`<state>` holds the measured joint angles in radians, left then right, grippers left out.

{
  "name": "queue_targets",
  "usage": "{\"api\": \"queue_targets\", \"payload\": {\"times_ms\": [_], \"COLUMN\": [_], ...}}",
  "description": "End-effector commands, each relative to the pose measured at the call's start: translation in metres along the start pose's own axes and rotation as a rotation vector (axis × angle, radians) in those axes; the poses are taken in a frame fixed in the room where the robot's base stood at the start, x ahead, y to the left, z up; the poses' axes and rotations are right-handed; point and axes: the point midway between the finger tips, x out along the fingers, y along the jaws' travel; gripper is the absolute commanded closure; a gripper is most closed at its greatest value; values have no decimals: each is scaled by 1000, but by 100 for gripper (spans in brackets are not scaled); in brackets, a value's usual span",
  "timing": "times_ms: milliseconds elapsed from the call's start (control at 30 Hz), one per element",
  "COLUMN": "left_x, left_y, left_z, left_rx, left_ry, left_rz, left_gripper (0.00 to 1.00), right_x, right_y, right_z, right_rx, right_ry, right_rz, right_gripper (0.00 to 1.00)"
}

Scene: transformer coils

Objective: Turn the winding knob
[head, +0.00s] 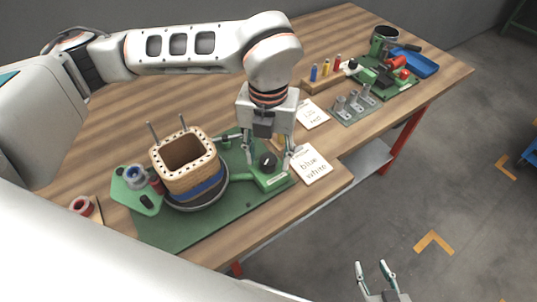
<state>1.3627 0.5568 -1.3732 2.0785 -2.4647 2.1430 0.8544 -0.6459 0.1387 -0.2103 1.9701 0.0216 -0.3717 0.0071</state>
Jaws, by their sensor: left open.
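The winding knob (267,161) is a small black knob on a green base at the right end of the green winding board (190,234). My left gripper (268,168) points down right over the knob. Its fingers are open, one on each side of the knob; I cannot tell whether they touch it. A square wooden coil former (185,160) with a blue band stands on a round grey turntable (212,198) left of the knob. My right gripper (374,266) is open and empty, low at the bottom right, over the floor beyond the table edge.
Cards reading "blue white" (311,166) and another (312,114) lie right of the knob. A spool holder (139,178) stands left of the former. Grey posts (354,104), coloured pegs (325,68) and a blue tray (415,62) are farther back.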

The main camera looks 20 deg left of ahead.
Motion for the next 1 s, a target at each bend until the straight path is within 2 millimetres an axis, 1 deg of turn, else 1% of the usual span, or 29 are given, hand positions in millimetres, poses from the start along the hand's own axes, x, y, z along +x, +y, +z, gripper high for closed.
{"api": "queue_targets", "payload": {"times_ms": [100,333,367,400,467,500,667,900,1000], "left_x": [4,5,5,5,5,5,4,4,4], "left_y": [0,0,0,0,0,0,0,0,0], "left_z": [0,0,0,0,0,0,1,1,0], "left_rx": [0,0,0,0,0,0,17,200,222], "left_ry": [-1,-2,-2,-1,-1,-1,-2,-5,-2], "left_rz": [-1,0,0,0,0,0,0,2,2], "left_gripper": [56,56,64,74,89,94,94,94,94], "right_x": [0,0,0,0,0,0,0,0,0], "right_y": [0,1,1,1,1,1,1,1,1], "right_z": [0,-1,-1,-1,-1,-1,-1,-1,-1], "right_rx": [-1,-1,-1,-1,-2,-2,-2,-1,-1], "right_ry": [0,1,1,1,1,1,1,2,2], "right_rz": [0,1,1,1,1,1,1,1,1], "right_gripper": [60,60,60,60,60,60,60,60,60]}}
